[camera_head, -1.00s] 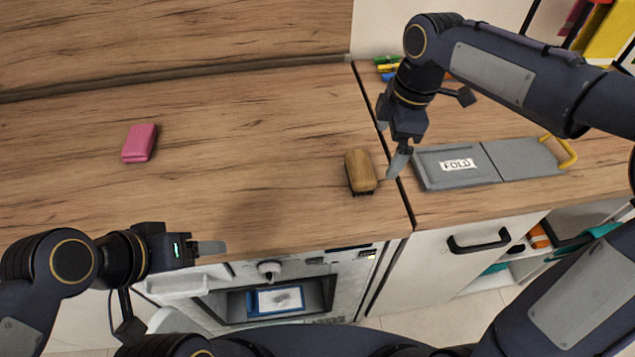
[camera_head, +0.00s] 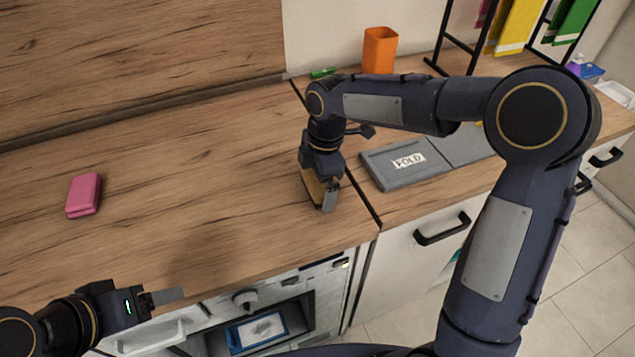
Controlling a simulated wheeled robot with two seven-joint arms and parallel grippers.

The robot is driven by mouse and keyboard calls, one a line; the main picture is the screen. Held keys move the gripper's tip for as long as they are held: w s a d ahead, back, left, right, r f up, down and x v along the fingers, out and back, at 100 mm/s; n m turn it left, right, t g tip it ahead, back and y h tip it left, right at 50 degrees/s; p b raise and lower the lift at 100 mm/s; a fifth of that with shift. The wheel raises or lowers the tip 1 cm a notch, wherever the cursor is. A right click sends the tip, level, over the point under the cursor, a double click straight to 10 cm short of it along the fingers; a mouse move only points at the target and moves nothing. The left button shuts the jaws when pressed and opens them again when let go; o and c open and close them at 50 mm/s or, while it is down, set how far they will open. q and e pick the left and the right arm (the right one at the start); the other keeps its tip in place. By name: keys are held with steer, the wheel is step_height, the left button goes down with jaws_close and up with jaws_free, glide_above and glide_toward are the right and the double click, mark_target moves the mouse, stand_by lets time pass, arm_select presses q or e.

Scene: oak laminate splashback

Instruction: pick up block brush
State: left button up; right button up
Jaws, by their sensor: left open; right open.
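The block brush (camera_head: 312,188) has a tan wooden body and lies on the oak worktop, left of the dark seam. My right gripper (camera_head: 324,198) is right over it, pointing down, and hides much of it. Its jaws are open; whether the fingers touch the brush I cannot tell. My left gripper (camera_head: 165,297) is at the lower left, in front of the worktop edge. It is open and empty, far from the brush.
A pink block (camera_head: 83,195) lies on the left of the worktop. A grey folding board (camera_head: 393,178) marked FOLD lies right of the seam. An orange cup (camera_head: 379,50) stands at the back. The worktop between the pink block and the brush is clear.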

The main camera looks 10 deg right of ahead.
steer(key=shift+c, duration=0.4)
steer(key=c, duration=0.8)
steer(key=shift+o, duration=0.2)
steer(key=shift+r, duration=0.1)
steer(key=shift+r, duration=0.55)
steer(key=s+d+r, duration=0.1)
steer(key=r, duration=0.1)
steer(key=s+d+r, duration=0.1)
steer(key=r, duration=0.2)
steer(key=s+r, duration=0.2)
steer(key=shift+s+d+r, duration=0.1)
steer(key=shift+d+r, duration=0.3)
steer(key=s+d+r+b, duration=0.1)
steer(key=s+d+r, duration=0.3)
steer(key=s, duration=0.3)
steer(key=shift+s+d, duration=0.3)
steer(key=shift+d, duration=0.2)
